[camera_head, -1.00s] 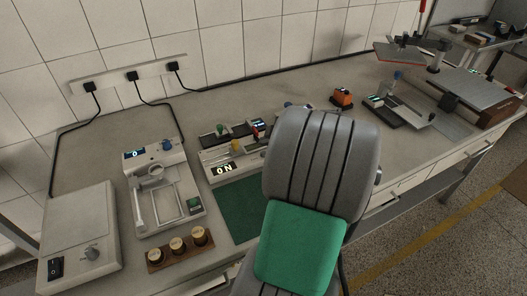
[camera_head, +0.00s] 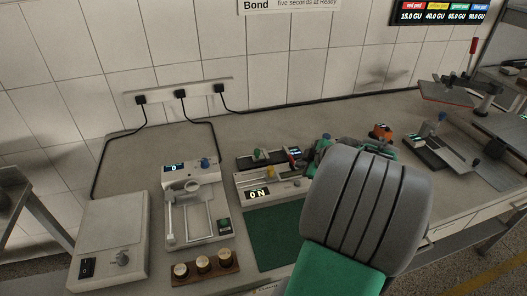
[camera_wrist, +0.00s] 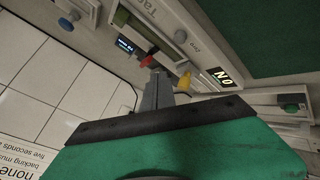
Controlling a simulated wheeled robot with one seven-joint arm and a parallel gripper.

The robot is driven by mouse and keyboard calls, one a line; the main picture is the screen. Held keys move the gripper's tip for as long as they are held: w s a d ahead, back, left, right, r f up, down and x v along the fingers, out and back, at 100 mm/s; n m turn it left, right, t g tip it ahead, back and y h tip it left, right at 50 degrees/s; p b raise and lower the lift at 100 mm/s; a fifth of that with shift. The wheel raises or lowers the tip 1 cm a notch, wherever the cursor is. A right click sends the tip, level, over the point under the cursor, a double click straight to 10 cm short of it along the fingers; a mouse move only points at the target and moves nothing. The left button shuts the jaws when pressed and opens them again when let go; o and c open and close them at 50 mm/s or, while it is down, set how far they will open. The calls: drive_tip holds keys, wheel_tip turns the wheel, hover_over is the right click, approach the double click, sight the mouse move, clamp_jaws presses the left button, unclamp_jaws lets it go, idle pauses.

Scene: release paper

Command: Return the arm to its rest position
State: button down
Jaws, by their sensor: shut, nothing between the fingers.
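My gripper (camera_wrist: 157,92) shows in the wrist view as grey fingers close together beyond my green and dark wrist housing. It is shut and empty, over a bench device with a red knob (camera_wrist: 146,61), a yellow knob (camera_wrist: 184,80) and a lit "ON" display (camera_wrist: 222,77). In the head view my large grey arm link covers the bench's middle right, and the fingertips cannot be made out. I cannot tell whether the fingers touch the device.
The bench (camera_head: 131,174) holds a white box with a switch (camera_head: 112,240), a white instrument (camera_head: 196,208), a wooden rack (camera_head: 206,268) of round weights and a green mat (camera_head: 272,236). More devices stand at right, including a grey unit (camera_head: 437,147). A tiled wall is behind.

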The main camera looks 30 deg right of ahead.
drive_tip(key=a+r+m+g+y, duration=0.1)
drive_tip(key=a+r+m+g, duration=0.2)
drive_tip(key=a, duration=1.8)
drive_tip(key=s+a+m+g, duration=0.2)
drive_tip(key=s+a+m, duration=0.2)
drive_tip(key=s+a, duration=0.5)
drive_tip(key=shift+s+a+f+m+g, duration=0.25)
drive_tip(key=shift+a+f+m+g, duration=0.15)
drive_tip(key=shift+a, duration=0.15)
